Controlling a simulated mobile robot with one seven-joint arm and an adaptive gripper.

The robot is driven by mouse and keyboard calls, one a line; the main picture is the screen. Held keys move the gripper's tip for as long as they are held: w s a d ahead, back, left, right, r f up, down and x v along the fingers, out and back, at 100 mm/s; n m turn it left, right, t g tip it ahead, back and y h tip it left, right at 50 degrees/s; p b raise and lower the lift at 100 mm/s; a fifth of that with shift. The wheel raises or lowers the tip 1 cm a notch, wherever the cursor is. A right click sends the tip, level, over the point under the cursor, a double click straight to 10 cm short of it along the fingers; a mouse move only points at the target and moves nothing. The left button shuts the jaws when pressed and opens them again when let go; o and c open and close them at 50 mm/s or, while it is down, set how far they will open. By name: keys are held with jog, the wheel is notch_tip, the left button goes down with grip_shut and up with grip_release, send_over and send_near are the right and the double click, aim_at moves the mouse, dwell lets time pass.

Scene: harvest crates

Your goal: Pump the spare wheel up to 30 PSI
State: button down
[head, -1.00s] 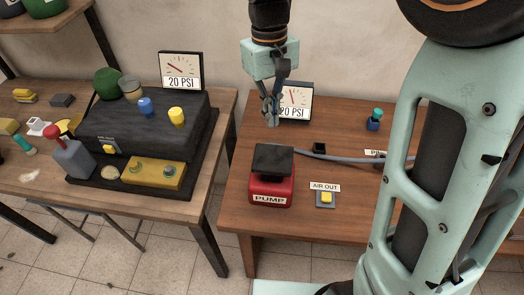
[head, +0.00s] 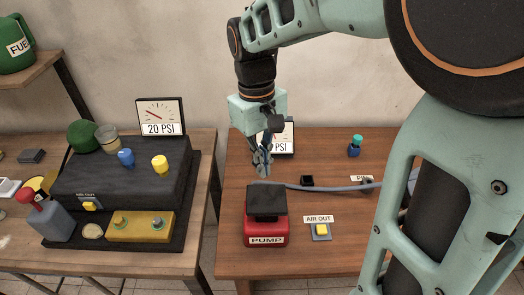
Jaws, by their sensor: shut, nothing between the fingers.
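The red pump (head: 266,238) with its black top plate (head: 267,200) stands on the right table. My gripper (head: 262,172) is shut and empty, pointing down just above and behind that plate in the picture. Whether it touches the plate, I cannot tell. A gauge (head: 284,136) stands behind my gripper, which hides much of its dial and the number before "PSI". Another gauge (head: 160,116) on the left table reads 20 PSI. A grey-blue hose (head: 335,187) runs right from near the pump and passes behind my arm. I see no wheel.
A yellow AIR OUT button (head: 321,230) lies right of the pump. A small black block (head: 306,181) and a teal-topped blue item (head: 355,146) stand farther back. A black console (head: 120,178) with knobs fills the left table. My arm covers the right side.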

aim_at(265, 196)
jog(key=shift+f, duration=0.1)
jog(key=f+b, duration=0.6)
jog(key=shift+s+d+f, duration=0.15)
jog(key=shift+s+f, duration=0.15)
jog(key=shift+f, duration=0.1)
jog(key=shift+f, duration=0.1)
